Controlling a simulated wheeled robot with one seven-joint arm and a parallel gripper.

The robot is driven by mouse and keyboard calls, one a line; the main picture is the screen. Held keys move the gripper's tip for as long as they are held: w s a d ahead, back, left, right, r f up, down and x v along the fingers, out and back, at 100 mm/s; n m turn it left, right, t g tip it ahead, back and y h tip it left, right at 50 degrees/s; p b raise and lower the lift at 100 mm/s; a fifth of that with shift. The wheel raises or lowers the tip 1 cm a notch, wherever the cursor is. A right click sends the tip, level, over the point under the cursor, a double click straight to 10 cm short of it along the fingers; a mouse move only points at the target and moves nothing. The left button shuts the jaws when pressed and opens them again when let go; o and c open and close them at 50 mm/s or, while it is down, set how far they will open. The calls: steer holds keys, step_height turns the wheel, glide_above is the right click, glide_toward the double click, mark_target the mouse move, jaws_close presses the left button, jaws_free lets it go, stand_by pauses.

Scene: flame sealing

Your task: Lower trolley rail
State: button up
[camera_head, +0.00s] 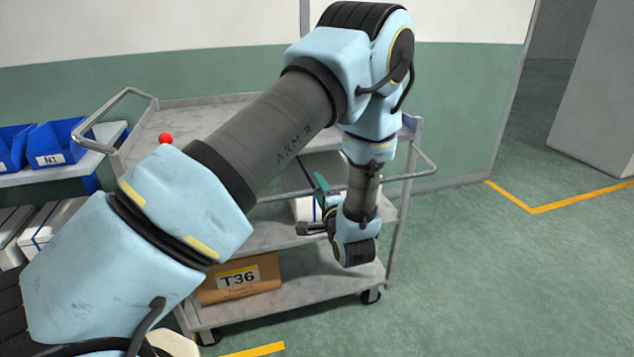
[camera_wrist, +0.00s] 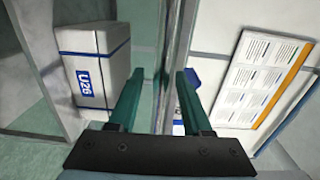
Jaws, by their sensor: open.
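The grey trolley (camera_head: 225,232) stands against the wall with three shelves. Its thin metal rail (camera_head: 405,177) runs across the front at mid height and loops round at the right end. My gripper (camera_head: 318,203) is in front of the trolley by this rail, partly hidden by its own wrist. In the wrist view my gripper (camera_wrist: 163,73) has its two teal fingers apart. A narrow grey bar (camera_wrist: 172,60), seemingly the rail, passes between them in the picture. I cannot tell whether either finger touches it.
A carton marked T36 (camera_head: 238,279) sits on the bottom shelf. A white box marked U26 (camera_wrist: 92,62) and a printed sheet (camera_wrist: 258,75) flank the fingers. A red ball (camera_head: 166,138) shows above the trolley top. Blue bins (camera_head: 57,143) stand left. Floor at right is clear.

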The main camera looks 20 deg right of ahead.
steer(key=shift+w+d, duration=0.15)
steer(key=shift+w, duration=0.8)
jaws_close()
stand_by(0.8)
